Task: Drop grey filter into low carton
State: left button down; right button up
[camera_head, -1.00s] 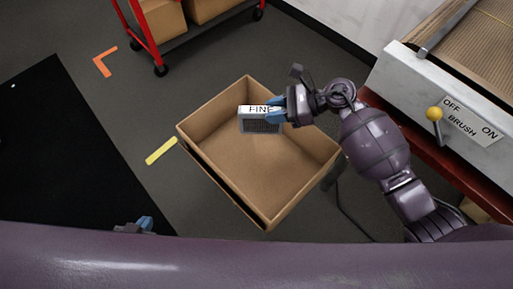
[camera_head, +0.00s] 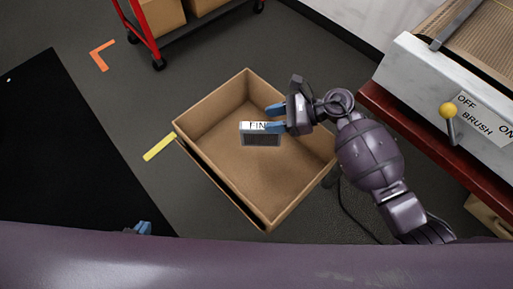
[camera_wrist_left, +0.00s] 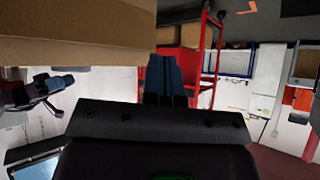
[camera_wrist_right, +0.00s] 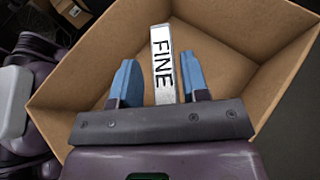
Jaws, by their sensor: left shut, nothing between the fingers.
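The grey filter (camera_head: 262,139), with a white edge marked "FINE", is inside the outline of the low open carton (camera_head: 205,186). I cannot tell whether it touches the carton's bottom. My right gripper (camera_head: 273,117) is over the carton with its fingers spread. In the right wrist view the filter (camera_wrist_right: 164,70) shows between the open fingers (camera_wrist_right: 160,84), with gaps on both sides. One finger hides part of its label in the head view. My left gripper (camera_head: 140,228) is low at the left, apart from the carton. It is shut and empty in the left wrist view (camera_wrist_left: 164,76).
A red cart (camera_head: 148,35) with boxes stands at the back left. A machine with a yellow-knobbed lever (camera_head: 447,111) and red base is at the right. A black mat (camera_head: 70,150) and yellow tape (camera_head: 159,147) lie left of the carton.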

jog(key=shift+o, duration=1.3)
jog(key=shift+d, duration=0.15)
jog(key=v, duration=0.7)
jog(key=shift+p, duration=0.35)
jog(key=shift+r, duration=0.15)
